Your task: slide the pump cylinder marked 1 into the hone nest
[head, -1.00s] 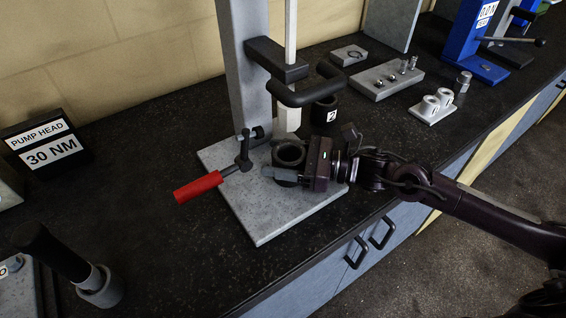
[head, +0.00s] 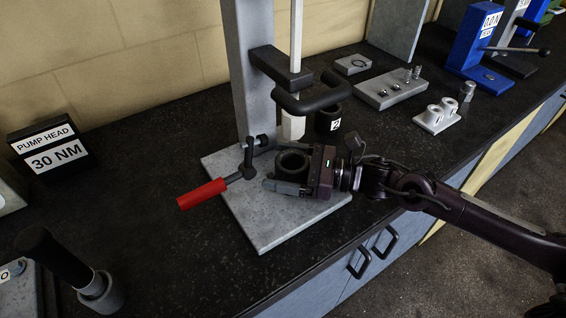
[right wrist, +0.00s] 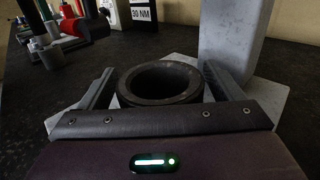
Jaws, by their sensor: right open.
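A dark hollow cylinder (head: 292,160) stands upright on the grey base plate (head: 262,228) of the upright stand. Its marking is hidden, and I cannot tell cylinder from nest at its foot. My right gripper (head: 279,172) is open, its fingers on either side of the cylinder. The right wrist view shows the cylinder's open top (right wrist: 160,82) between the two spread fingers, with a gap at the left finger. A black cylinder marked 2 (head: 328,117) stands behind on the bench. My left gripper is not in view.
A red-handled clamp (head: 203,193) lies left of the cylinder. The stand's column (head: 250,75) and black bracket (head: 312,98) rise behind and above. A pump head sign (head: 48,150) and a black-handled tool (head: 60,260) are at left. Small parts (head: 390,88) stand at back right.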

